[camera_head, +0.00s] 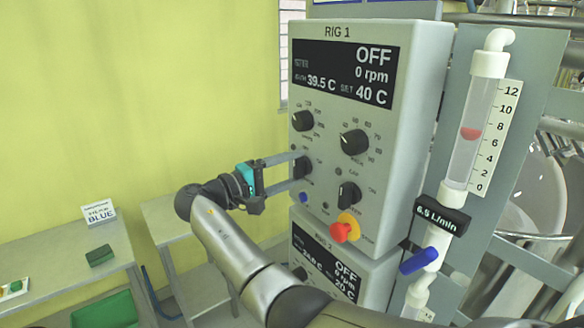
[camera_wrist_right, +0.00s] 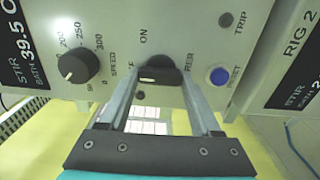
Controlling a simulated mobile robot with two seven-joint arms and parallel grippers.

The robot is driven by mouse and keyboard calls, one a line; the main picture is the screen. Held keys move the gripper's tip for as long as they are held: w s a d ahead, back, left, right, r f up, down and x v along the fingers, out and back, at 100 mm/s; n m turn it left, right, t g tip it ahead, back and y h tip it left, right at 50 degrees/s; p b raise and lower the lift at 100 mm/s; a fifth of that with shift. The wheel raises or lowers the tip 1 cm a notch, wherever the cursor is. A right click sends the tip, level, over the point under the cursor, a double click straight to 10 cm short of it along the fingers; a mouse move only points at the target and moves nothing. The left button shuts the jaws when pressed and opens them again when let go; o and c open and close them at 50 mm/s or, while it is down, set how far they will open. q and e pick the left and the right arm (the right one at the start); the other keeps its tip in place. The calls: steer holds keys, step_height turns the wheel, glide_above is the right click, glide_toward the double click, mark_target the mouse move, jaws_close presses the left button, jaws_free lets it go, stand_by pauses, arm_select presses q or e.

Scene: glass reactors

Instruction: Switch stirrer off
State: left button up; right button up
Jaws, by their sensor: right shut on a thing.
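The RIG 1 control box (camera_head: 367,110) is on the right in the head view. Its display (camera_head: 345,73) reads OFF, 0 rpm, bath 39.5 C and set 40 C. My right gripper (camera_head: 301,168) comes in from the left, at the black stirrer knob (camera_wrist_right: 160,76) on the panel. In the wrist view my right gripper (camera_wrist_right: 158,78) has one finger on each side of this knob and is shut on it. An ON mark shows beside the knob; the other lettering is partly hidden by the fingers. My left gripper is not in view.
Other black knobs (camera_head: 354,142) and a red-yellow emergency button (camera_head: 345,228) are close by on the panel. A blue reset button (camera_wrist_right: 217,76) is near one finger. The RIG 2 box (camera_head: 340,270) is below. A flowmeter tube (camera_head: 474,130) stands right.

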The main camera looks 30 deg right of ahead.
steer(key=o, duration=1.4)
steer(key=shift+a, duration=0.1)
steer(key=a+b, duration=0.1)
steer(key=a, duration=0.4)
steer(key=a+b, duration=0.2)
steer(key=a, duration=0.3)
steer(key=s+a+b, duration=0.1)
steer(key=a+b, duration=0.1)
steer(key=a, duration=0.3)
steer(key=shift+s, duration=0.1)
steer(key=shift+f, duration=0.1)
